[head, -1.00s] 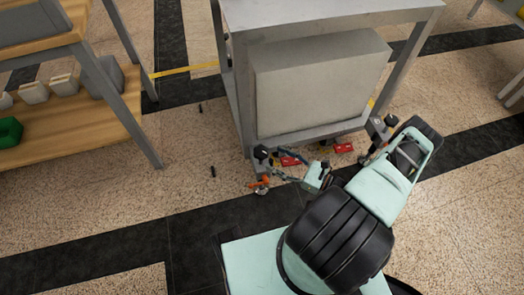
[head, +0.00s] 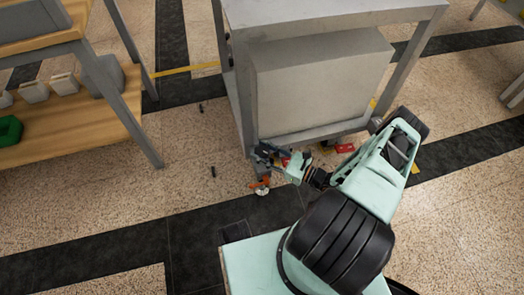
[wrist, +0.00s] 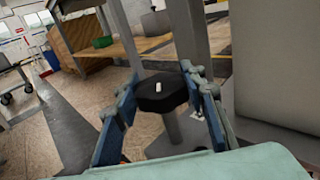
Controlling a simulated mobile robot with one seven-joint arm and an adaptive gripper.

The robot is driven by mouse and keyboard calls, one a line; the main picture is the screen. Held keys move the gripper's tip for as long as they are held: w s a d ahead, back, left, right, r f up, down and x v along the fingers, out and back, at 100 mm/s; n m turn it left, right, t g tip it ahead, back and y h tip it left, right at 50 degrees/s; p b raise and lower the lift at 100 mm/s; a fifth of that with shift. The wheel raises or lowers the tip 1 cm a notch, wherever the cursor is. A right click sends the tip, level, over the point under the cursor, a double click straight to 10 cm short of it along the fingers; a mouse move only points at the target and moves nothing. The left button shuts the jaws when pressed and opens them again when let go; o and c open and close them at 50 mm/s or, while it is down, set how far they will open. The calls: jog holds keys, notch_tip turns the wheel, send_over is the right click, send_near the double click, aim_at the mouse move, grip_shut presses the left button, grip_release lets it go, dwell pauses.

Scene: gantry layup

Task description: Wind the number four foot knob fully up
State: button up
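In the wrist view a black foot knob (wrist: 160,94) with a small white mark on top sits on an upright grey post. I cannot read a number on it. My gripper (wrist: 159,77) has its blue fingers apart, one on each side of the knob; I cannot tell whether they touch it. In the head view my gripper (head: 266,152) is at the near left corner of the grey frame (head: 238,95), and the knob is mostly hidden there. An orange part (head: 259,185) of the foot shows just below the gripper.
A large grey block (head: 320,85) stands inside the frame, close to my arm. Red parts (head: 345,148) lie low under the frame's front edge. A wooden shelf unit (head: 85,120) with a green bin (head: 9,131) stands left. Small dark pieces (head: 213,171) lie on the otherwise clear floor between.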

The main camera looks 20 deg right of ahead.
jog(key=c, duration=0.5)
jog(key=shift+f+n+g+y+b, duration=0.15)
jog(key=shift+n+g+y+b, duration=0.15)
jog(key=shift+g+b, duration=0.15)
jog(key=shift+f+n+g+y+b, duration=0.1)
jog(key=shift+n+g+y+b, duration=0.7)
jog(key=shift+n+g+b, duration=0.25)
jog(key=n+g+y, duration=0.2)
jog(key=n+g, duration=0.1)
jog(key=g, duration=0.2)
jog(key=shift+n+g+y, duration=0.5)
jog(key=shift+n+g, duration=1.55)
jog(key=shift+g, duration=0.95)
jog(key=shift+r+n+g, duration=0.2)
jog(key=shift+n+g, duration=0.4)
jog(key=shift+g, duration=0.4)
